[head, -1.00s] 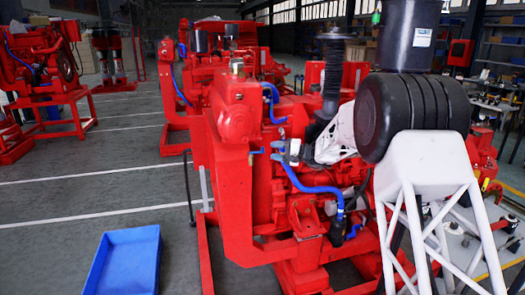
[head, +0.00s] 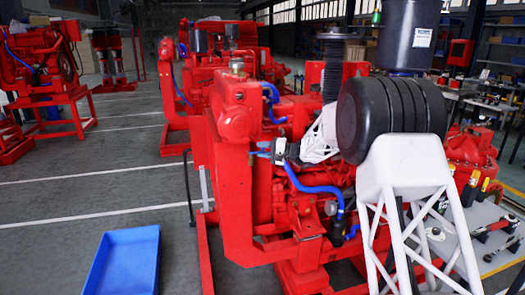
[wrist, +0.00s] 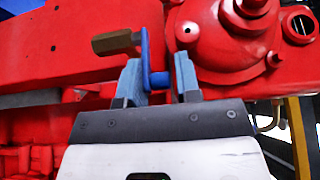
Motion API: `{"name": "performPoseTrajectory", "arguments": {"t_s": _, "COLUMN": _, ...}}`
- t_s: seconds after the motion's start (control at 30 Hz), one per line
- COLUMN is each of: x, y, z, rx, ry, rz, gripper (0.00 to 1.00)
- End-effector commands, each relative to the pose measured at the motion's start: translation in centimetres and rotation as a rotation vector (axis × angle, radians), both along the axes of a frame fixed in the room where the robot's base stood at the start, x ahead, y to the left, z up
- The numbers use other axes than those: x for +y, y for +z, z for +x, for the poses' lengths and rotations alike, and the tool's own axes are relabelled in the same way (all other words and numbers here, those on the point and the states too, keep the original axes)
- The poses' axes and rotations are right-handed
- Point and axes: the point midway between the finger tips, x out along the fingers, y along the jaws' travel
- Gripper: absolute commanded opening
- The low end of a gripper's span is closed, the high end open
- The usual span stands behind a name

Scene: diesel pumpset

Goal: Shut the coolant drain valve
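The coolant drain valve shows in the wrist view as a brass hexagonal fitting (wrist: 116,41) with a blue bent lever (wrist: 147,52) beside it, in front of the red engine casting. The lever hangs down, and its foot bends to the right. My gripper (wrist: 160,78) is open, with its two blue-grey fingers on either side of the lever. The left finger is close to the lever or touching it; I cannot tell which. A gap shows before the right finger. In the head view my gripper (head: 279,151) is at the red engine's upright, and the valve is too small to make out.
The red pumpset engine (head: 237,185) fills the middle, with blue hoses (head: 318,188) just below and right of my gripper. A blue tray (head: 122,262) lies on the floor at front left. A bench with tools (head: 490,228) stands at right. The floor left of the engine is mostly clear.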

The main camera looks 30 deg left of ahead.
Motion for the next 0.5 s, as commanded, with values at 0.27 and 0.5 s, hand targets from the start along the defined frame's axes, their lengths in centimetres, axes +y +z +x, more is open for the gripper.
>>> {"name": "performPoseTrajectory", "arguments": {"t_s": 0.27, "x": 0.0, "y": 0.18, "z": 0.03, "rx": -0.002, "ry": 0.002, "rz": 0.002, "gripper": 0.02}}
{"name": "performPoseTrajectory", "arguments": {"t_s": 0.5, "x": 0.32, "y": 0.36, "z": 0.41, "rx": -0.004, "ry": 0.076, "rz": 0.004, "gripper": 0.02}}
